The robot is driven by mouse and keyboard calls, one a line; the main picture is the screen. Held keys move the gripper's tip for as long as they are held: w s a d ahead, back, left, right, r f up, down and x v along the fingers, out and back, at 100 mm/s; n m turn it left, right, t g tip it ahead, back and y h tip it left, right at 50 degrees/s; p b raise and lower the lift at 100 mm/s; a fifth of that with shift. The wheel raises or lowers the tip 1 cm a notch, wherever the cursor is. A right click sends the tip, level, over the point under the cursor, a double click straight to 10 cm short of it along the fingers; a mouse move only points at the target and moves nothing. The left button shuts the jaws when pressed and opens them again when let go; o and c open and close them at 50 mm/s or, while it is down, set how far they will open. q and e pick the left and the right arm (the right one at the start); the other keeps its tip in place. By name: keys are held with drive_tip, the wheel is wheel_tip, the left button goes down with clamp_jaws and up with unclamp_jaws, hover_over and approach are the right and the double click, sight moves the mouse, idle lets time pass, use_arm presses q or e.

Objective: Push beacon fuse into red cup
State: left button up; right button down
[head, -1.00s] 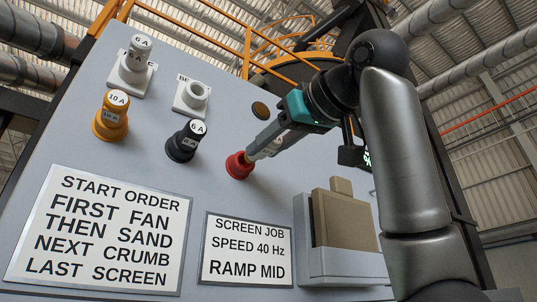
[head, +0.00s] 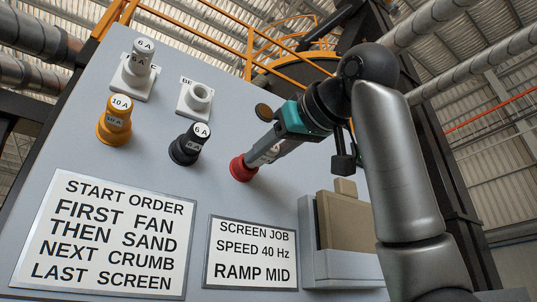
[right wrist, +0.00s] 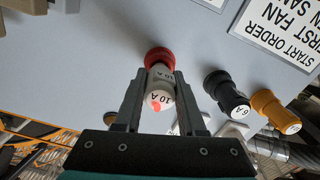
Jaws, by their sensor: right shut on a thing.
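The red cup (head: 242,168) sticks out of the grey panel, right of the black holder. My right gripper (head: 257,162) is shut on the white beacon fuse (head: 265,156), with its tip end at the cup. In the right wrist view the fuse (right wrist: 160,98), marked 10 A, sits between the two fingers (right wrist: 160,77), in line with the red cup (right wrist: 158,56). Its inner end is hidden at the cup's mouth, and I cannot tell how deep it sits. My left gripper is not in view.
An empty white holder (head: 197,97) sits upper left of the cup. A black holder (head: 190,146), an orange one (head: 115,124) and a white one (head: 137,68) carry fuses. A beige block in a grey tray (head: 350,268) juts out at lower right.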

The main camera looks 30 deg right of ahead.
drive_tip(key=shift+w+p, duration=0.3)
drive_tip(key=shift+w, duration=0.75)
drive_tip(key=shift+c, duration=2.1)
unclamp_jaws()
drive_tip(key=s+b, duration=0.4)
drive_tip(key=s, duration=1.1)
drive_tip(key=shift+d, duration=0.25)
drive_tip(key=shift+s, duration=0.1)
